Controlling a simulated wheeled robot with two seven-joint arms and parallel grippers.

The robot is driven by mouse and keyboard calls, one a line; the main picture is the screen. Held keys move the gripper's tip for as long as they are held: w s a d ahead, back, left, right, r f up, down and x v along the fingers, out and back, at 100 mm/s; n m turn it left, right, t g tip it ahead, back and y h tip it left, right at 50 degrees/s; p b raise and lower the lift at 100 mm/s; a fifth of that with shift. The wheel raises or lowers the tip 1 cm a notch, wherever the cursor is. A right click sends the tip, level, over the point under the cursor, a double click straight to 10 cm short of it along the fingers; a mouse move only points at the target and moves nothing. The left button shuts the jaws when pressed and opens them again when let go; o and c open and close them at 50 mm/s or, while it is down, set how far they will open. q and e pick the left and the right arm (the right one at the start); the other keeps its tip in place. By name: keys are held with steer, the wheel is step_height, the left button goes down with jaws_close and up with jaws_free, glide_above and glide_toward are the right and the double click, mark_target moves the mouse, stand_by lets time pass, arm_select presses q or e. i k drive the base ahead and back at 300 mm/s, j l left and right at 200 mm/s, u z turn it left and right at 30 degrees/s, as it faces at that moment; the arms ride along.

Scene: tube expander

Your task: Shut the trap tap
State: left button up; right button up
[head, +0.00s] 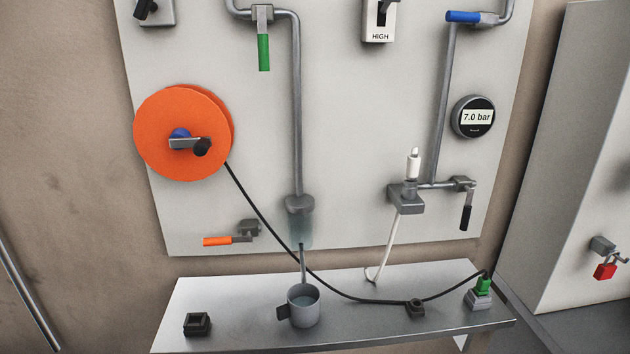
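A clear trap bowl (301,228) hangs under a grey cap at the foot of the middle pipe. A thin tube drops from it into a grey cup (303,308) holding liquid. A tap with an orange lever (217,241) sits on the panel to the left of the bowl, its lever lying level and pointing left. No label names the trap tap; this orange one is nearest the bowl. Neither of my grippers is in view.
Other levers are green (264,52) hanging down, blue (462,16) level, and black (466,217) hanging down. An orange reel (184,133) feeds a black hose (262,218) across the shelf (250,340).

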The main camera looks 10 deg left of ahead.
mark_target(248, 238)
steer(key=i+u, duration=0.15)
steer(key=u, duration=0.2)
steer(key=i+u, duration=0.1)
steer(key=u, duration=0.25)
steer(key=i+u, duration=0.15)
steer(key=u, duration=0.2)
